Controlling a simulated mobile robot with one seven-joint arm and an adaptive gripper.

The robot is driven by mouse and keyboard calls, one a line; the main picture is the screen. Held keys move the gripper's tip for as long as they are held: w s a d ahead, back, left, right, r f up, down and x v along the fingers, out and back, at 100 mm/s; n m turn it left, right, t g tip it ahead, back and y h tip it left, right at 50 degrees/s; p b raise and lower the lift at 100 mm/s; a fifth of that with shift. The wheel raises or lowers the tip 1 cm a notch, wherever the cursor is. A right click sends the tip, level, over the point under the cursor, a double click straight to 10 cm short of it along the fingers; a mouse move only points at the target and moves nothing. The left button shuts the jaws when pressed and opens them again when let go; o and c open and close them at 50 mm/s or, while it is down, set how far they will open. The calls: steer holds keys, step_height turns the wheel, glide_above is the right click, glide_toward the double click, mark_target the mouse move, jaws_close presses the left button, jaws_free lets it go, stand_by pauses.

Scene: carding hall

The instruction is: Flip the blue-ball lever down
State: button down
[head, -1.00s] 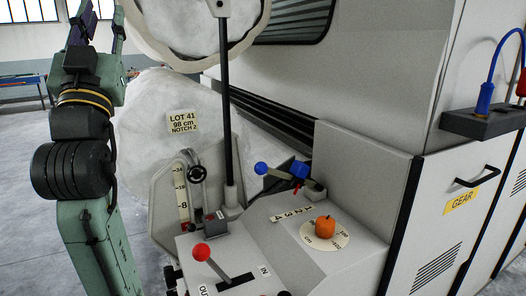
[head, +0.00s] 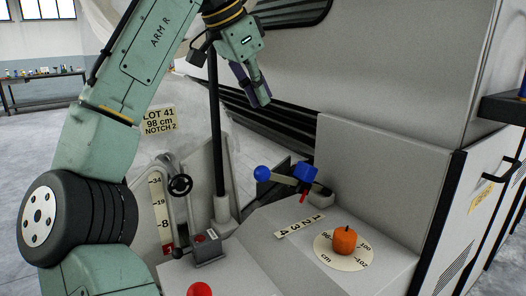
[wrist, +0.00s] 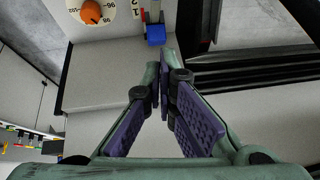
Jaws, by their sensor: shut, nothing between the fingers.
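The blue-ball lever (head: 284,179) sticks out to the left from a pivot with a blue block (head: 306,172) on the console. Its blue ball (head: 262,173) is at the left end, and the lever looks nearly level. A small red pointer is below the block, by a 1-to-4 scale plate (head: 300,225). My gripper (head: 258,98) is up and to the left of the lever, clear of it, fingers pointing down. In the wrist view the fingertips (wrist: 165,55) are together and empty, with the blue block (wrist: 156,35) just beyond them. I cannot make out the ball there.
An orange knob (head: 344,240) on a round dial is right of the lever. A red ball (head: 199,290) is at the front. A dark upright post (head: 215,140) stands left of the lever, near my arm. The machine wall rises behind.

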steer(key=shift+s+a+g, duration=0.1)
steer(key=shift+s+g, duration=0.25)
steer(key=shift+g, duration=0.05)
steer(key=b, duration=0.1)
glide_above(270, 172)
step_height(270, 172, down, 11)
steer(key=shift+w+f, duration=0.15)
steer(key=shift+a+f, duration=0.1)
steer(key=shift+f, duration=0.6)
